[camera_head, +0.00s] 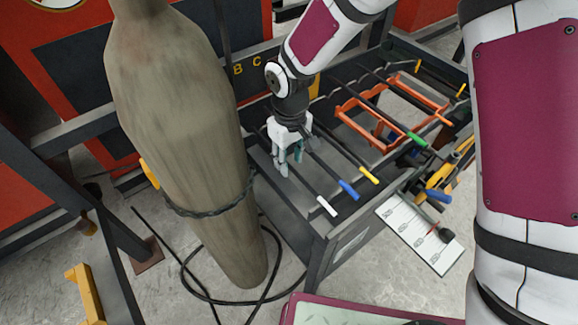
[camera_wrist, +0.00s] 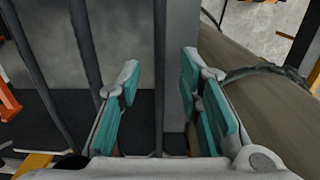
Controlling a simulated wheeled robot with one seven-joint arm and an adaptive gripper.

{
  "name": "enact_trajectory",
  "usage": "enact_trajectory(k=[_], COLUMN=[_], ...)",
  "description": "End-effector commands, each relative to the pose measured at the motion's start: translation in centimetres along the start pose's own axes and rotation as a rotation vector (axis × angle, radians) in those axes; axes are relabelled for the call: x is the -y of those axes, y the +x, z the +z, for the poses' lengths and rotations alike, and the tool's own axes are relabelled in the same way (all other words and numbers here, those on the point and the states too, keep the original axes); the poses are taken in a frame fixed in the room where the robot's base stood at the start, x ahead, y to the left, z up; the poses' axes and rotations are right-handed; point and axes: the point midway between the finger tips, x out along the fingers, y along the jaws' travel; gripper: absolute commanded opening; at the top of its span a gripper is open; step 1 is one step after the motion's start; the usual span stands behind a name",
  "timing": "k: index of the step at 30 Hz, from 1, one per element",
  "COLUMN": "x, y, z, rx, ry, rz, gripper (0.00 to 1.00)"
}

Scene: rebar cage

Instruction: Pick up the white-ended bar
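The white-ended bar (camera_head: 327,206) lies in the dark metal bench tray, the leftmost of three bars, with its white tip toward the front edge. My gripper (camera_head: 287,170) is over the tray, pointing down at the rear part of this bar. In the wrist view my gripper (camera_wrist: 160,78) is open, with teal pads apart. One dark bar (camera_wrist: 159,70), which looks like the white-ended bar, runs between the fingers with gaps on both sides; its coloured end is out of that view. A blue-ended bar (camera_head: 348,190) and a yellow-ended bar (camera_head: 369,175) lie to the right.
A large gas cylinder (camera_head: 180,140) with a chain stands close left of the tray. Orange frames (camera_head: 372,128) with green- and orange-ended bars are to the right. Tools (camera_head: 440,192) and a printed sheet (camera_head: 420,236) lie at the front right. Black cable (camera_head: 205,298) coils on the floor.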

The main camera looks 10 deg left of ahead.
Motion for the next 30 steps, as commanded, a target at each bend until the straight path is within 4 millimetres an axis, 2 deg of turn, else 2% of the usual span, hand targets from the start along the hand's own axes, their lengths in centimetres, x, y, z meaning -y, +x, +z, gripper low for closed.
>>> enact_trajectory(k=[3,10,14,15,30], x=[0.02,-0.03,-0.02,-0.02,-0.08], y=[0.74,0.84,0.83,0.82,0.34], z=[0.02,-0.04,-0.04,-0.04,-0.13], rx=[0.001,-0.001,-0.001,-0.001,-0.002], ry=[0.001,0.001,0.001,0.001,0.001], rz=[0.000,0.000,0.000,0.000,0.001], gripper=[0.33,0.33,0.03,0.00,0.00])
